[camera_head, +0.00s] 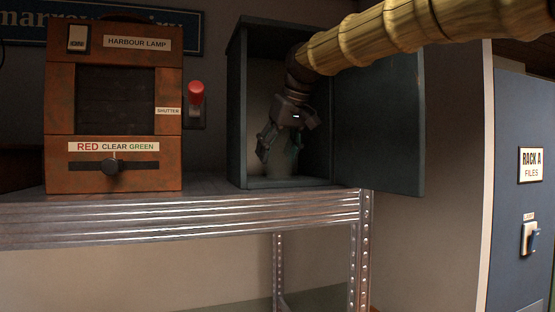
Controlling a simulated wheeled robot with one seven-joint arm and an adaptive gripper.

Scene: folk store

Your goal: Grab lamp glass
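My gripper (277,147) reaches down into an open dark blue-grey cabinet (238,110), its fingers pointing down near the cabinet floor. A pale, greenish, see-through shape, apparently the lamp glass (285,168), stands upright on the cabinet floor just below and behind the fingers. The fingers overlap its upper part in the picture. I cannot tell whether they touch it or are around it. The dim light and the fingers hide its top. The fingers look spread, but their grip is unclear.
The cabinet door (385,125) stands open to the right. A rusty orange harbour lamp box (60,120) and a red-knobbed lever (196,93) are to the left. All are at the metal shelf (210,212). A blue file rack (520,230) stands at far right.

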